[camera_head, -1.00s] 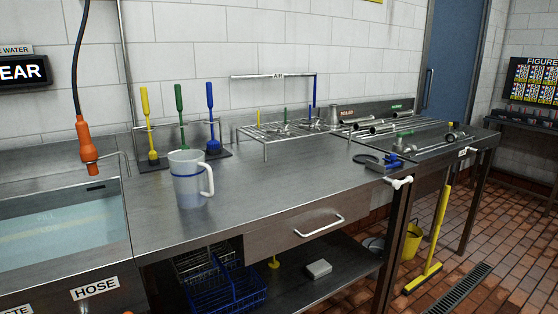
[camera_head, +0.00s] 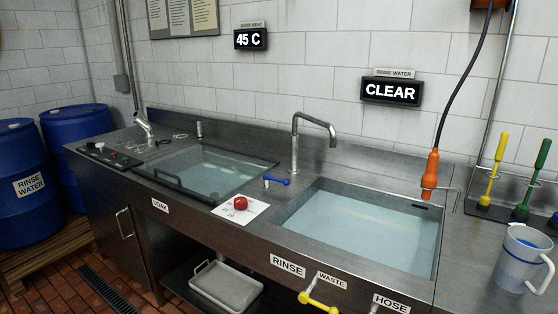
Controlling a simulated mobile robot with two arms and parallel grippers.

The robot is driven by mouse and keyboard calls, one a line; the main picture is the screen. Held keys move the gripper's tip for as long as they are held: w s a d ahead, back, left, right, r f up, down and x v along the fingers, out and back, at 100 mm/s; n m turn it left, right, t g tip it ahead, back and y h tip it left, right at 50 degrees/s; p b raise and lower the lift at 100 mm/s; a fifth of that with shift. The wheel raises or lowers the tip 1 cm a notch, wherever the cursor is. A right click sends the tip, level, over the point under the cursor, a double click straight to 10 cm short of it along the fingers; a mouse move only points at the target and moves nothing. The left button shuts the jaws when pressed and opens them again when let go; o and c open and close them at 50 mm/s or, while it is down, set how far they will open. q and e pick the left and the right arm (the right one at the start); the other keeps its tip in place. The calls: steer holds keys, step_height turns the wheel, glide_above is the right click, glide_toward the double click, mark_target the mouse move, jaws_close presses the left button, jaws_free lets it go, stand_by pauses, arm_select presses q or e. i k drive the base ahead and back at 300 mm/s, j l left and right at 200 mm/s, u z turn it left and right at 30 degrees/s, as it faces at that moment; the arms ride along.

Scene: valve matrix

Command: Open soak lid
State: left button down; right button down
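The soak basin, with its SOAK label (camera_head: 160,205) on the front edge, is at the left of the steel counter. A clear lid (camera_head: 207,170) with a dark frame appears to lie flat over it, with water visible through it. A dark bar handle (camera_head: 181,187) runs along the lid's front left side. Neither of my grippers is in view.
A control panel (camera_head: 105,154) lies left of the lid. Blue barrels (camera_head: 75,135) stand far left.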

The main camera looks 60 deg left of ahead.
mark_target(192, 193)
steer(key=u, duration=0.85)
steer(key=j+u, duration=0.1)
steer(key=u, duration=1.15)
steer(key=i+u, duration=0.1)
steer(key=u, duration=0.35)
